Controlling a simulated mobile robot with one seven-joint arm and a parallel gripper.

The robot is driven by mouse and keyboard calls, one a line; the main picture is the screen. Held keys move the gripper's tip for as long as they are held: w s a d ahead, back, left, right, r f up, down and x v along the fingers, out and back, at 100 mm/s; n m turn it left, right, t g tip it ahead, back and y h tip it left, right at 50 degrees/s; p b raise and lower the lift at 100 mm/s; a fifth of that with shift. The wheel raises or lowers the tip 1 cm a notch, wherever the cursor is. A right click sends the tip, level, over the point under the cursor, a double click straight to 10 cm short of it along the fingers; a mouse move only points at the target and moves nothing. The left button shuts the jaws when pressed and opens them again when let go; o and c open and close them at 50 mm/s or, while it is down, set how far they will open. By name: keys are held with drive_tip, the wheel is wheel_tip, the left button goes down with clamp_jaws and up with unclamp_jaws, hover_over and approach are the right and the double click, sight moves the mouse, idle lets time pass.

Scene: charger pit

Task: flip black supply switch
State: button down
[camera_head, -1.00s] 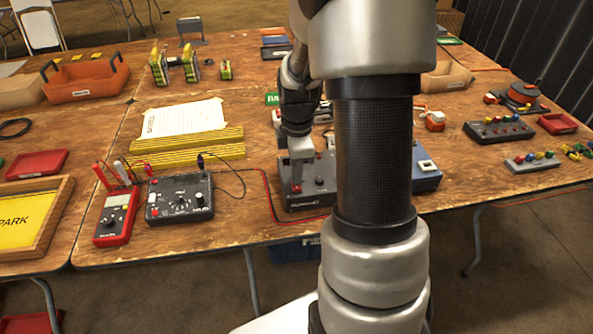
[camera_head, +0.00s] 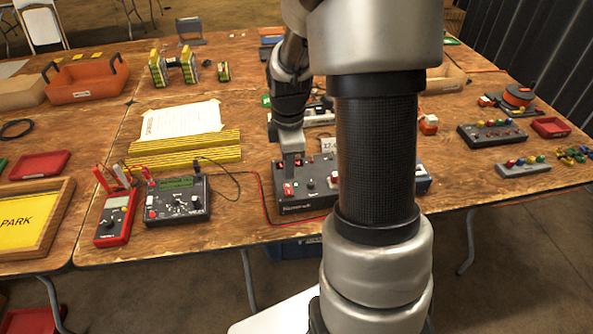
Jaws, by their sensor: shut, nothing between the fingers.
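The black supply (camera_head: 308,204) is a low dark box near the front edge of the table, partly behind my arm. A red switch (camera_head: 289,189) sits at the left of its top face, with a dark knob to its right. My gripper (camera_head: 290,177) points down and is shut and empty. Its tip is just above and behind the red switch; I cannot tell whether they touch. The supply's right end is hidden by my arm.
A black meter (camera_head: 178,205) and a red multimeter (camera_head: 116,218) lie left of the supply, with leads between. A small white tag (camera_head: 328,145) stands behind it. Yellow strips (camera_head: 185,150) lie further back. My arm blocks the middle right.

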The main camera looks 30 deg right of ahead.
sight(290, 188)
wheel_tip(290, 188, up, 10)
drive_tip(key=p, duration=0.1)
drive_tip(key=shift+f, duration=0.2)
drive_tip(key=shift+f, duration=0.15)
